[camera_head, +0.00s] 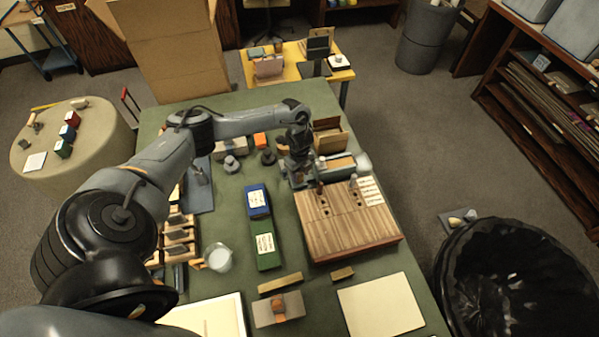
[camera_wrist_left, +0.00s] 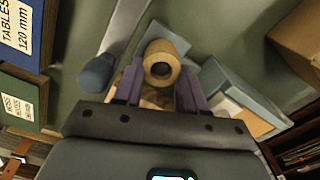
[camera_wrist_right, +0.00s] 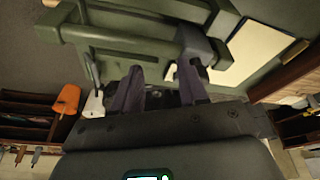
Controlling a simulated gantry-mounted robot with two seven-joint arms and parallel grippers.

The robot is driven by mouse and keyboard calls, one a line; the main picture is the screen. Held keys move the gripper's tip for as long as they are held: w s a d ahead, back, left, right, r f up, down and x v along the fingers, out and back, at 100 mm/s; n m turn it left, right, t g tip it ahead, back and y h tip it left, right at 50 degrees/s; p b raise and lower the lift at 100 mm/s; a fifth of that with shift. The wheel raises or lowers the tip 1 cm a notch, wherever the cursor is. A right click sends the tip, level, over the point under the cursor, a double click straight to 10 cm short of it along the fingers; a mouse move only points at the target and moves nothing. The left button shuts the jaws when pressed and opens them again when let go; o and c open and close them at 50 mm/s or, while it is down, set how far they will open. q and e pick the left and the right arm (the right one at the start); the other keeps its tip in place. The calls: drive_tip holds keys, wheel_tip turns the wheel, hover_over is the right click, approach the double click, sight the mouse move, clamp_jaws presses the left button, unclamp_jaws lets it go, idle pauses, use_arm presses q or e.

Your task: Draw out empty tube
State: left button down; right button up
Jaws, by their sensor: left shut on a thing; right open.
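My left gripper (camera_head: 298,180) is at the back left corner of a striped wooden block (camera_head: 350,228) with small holes in its top. In the left wrist view, my left gripper (camera_wrist_left: 160,80) is shut on a tan hollow tube (camera_wrist_left: 161,63). The tube's round end with a dark hole faces the camera; its lower part is hidden between the fingers. I cannot tell whether the tube is clear of what lies below it. My right gripper (camera_wrist_right: 160,88) is open in the right wrist view, its fingers apart; it does not show in the head view.
A blue box (camera_head: 258,200) and a green box (camera_head: 266,246) stand left of the block. A glass beaker (camera_head: 219,257) is near the left edge. A pale sheet (camera_head: 380,306) lies in front. A large black bin (camera_head: 515,280) stands right of the green table (camera_head: 310,285).

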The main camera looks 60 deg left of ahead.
use_arm(q)
drive_tip(key=shift+r, duration=0.1)
drive_tip(key=shift+r+p, duration=0.15)
drive_tip(key=shift+p, duration=0.15)
drive_tip(key=shift+r+p, duration=2.5)
drive_tip(key=shift+r, duration=0.15)
